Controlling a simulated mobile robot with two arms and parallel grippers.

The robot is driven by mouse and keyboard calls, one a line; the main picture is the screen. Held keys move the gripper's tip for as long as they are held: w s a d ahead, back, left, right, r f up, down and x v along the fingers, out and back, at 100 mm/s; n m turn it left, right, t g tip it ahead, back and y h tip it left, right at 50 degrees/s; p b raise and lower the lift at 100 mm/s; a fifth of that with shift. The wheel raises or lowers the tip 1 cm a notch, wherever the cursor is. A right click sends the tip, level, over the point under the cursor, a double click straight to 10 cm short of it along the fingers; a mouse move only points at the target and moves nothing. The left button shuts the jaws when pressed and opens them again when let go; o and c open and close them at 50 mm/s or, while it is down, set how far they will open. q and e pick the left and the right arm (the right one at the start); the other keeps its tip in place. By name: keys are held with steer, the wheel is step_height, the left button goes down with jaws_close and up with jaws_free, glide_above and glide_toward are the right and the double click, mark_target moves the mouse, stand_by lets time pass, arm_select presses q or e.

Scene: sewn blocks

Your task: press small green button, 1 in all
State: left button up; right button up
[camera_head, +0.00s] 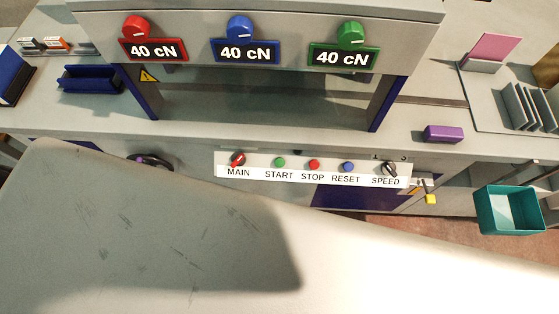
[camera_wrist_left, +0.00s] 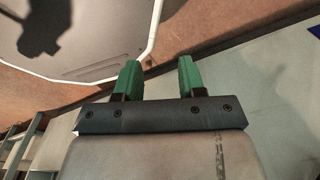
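The small green button (camera_head: 280,162) sits above the START label on the front control strip (camera_head: 312,177) of the machine. It stands between the red MAIN switch (camera_head: 237,159) and the red STOP button (camera_head: 314,164). My left gripper (camera_wrist_left: 159,78) shows in the left wrist view with its two green fingers apart and nothing between them. Neither gripper shows in the head view, so I cannot tell how far the left one is from the button. My right gripper is in neither view.
A blue RESET button (camera_head: 348,167) and a SPEED knob (camera_head: 389,169) sit to the right on the strip. Red, blue and green (camera_head: 351,34) dials stand above. A purple block (camera_head: 443,133) lies on the table; a teal bin (camera_head: 507,210) hangs at right.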

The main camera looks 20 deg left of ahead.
arm_select(q)
jaws_close()
stand_by(1.5)
